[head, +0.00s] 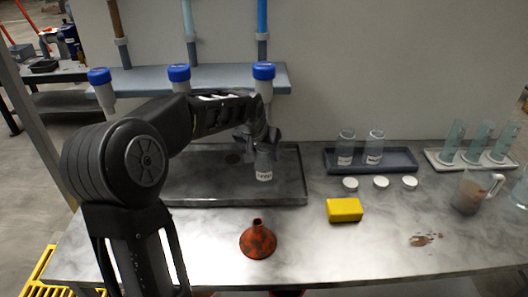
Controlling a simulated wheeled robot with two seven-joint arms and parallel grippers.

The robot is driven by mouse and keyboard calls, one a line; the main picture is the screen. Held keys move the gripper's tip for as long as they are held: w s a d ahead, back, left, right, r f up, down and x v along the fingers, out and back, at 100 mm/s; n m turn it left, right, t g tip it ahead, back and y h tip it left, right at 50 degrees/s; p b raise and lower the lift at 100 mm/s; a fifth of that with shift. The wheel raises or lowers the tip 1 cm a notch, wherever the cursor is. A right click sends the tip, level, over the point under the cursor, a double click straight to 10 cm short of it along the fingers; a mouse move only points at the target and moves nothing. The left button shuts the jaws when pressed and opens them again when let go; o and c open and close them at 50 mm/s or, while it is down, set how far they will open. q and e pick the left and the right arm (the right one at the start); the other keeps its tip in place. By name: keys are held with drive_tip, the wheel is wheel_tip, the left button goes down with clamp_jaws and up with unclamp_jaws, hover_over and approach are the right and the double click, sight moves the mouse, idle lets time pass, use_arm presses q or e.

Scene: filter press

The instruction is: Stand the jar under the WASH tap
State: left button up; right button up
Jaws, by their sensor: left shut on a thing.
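My left gripper (262,140) is shut on a clear jar (264,168) with a white label, too small to read. The jar is upright over the right part of the dark sink tray (285,190); I cannot tell whether its base touches the tray. Three blue-capped taps hang at the back shelf: left (98,76), middle (179,74) and right (263,72). The jar is below the right tap in the picture. No WASH lettering is legible. My arm partly hides the taps and the tray. My right gripper is out of view.
A red funnel (258,240) and yellow sponge (344,209) are in front. White lids (381,182) lie before a dark tray (408,160) with two jars. A white rack (440,162) of cylinders and a beaker (469,193) stand right. A brown spill (421,240) marks the counter.

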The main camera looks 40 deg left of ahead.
use_arm(q)
drive_tip(key=o, duration=1.4)
drive_tip(key=shift+f, duration=0.1)
drive_tip(key=shift+c, duration=0.2)
drive_tip(key=shift+r+p, duration=0.25)
drive_tip(key=shift+p, duration=0.05)
drive_tip(key=v, duration=1.2)
drive_tip(key=shift+b, duration=0.35)
drive_tip(key=shift+f, duration=0.1)
